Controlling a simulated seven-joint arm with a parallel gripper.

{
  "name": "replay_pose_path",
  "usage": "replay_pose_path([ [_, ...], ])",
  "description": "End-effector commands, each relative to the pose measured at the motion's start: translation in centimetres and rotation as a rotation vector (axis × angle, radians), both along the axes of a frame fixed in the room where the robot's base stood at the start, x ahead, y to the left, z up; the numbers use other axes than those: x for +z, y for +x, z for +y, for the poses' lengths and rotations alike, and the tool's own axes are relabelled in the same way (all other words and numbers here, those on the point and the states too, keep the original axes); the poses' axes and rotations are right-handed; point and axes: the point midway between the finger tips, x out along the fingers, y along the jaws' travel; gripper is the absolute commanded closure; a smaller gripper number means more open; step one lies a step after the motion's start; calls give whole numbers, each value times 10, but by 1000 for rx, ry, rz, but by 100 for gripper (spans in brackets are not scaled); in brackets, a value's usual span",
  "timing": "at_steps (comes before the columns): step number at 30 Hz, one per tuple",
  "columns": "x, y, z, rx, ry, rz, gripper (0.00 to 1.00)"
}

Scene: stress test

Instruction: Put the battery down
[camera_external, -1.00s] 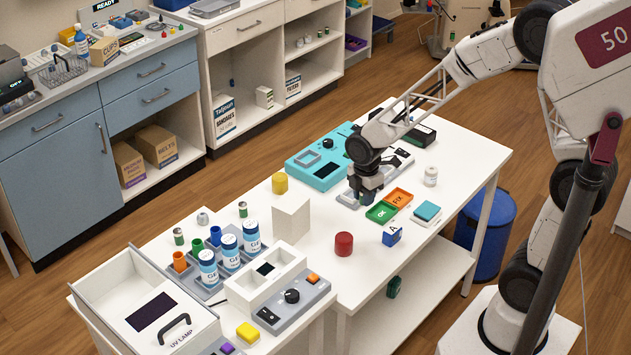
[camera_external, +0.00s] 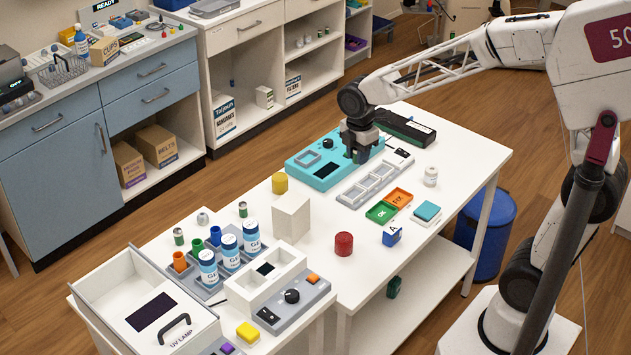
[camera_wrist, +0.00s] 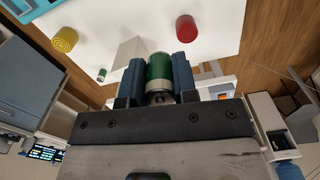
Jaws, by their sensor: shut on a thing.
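My gripper (camera_external: 358,152) is over the right part of the teal device (camera_external: 310,172) on the white table, just behind the grey tray with several compartments. In the wrist view my gripper (camera_wrist: 159,75) is shut on a green battery (camera_wrist: 159,66) with a silver end, held between its two dark blue fingers. The battery is hard to make out in the external view, where the fingers hide it. Two similar green batteries stand at the table's left side, one at the front (camera_external: 179,236) and one further back (camera_external: 243,209).
The grey tray (camera_external: 352,200) lies in front of the gripper, with green and orange labelled trays (camera_external: 381,212) beside it. A white block (camera_external: 291,217), yellow cylinder (camera_external: 280,183), red cylinder (camera_external: 343,244) and white bottle (camera_external: 431,176) stand around. A dark green device (camera_external: 405,127) lies behind right.

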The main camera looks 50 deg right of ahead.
Motion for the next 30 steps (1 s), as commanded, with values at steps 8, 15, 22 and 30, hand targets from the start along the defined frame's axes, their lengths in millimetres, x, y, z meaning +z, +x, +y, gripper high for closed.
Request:
replay_pose_path([
  [8,7,27,25,86,0,-1,97],
  [15,15,66,69,217,0,0,97],
  [22,21,102,119,357,0,0,97],
  [30,27,140,184,521,0,-1,97],
])
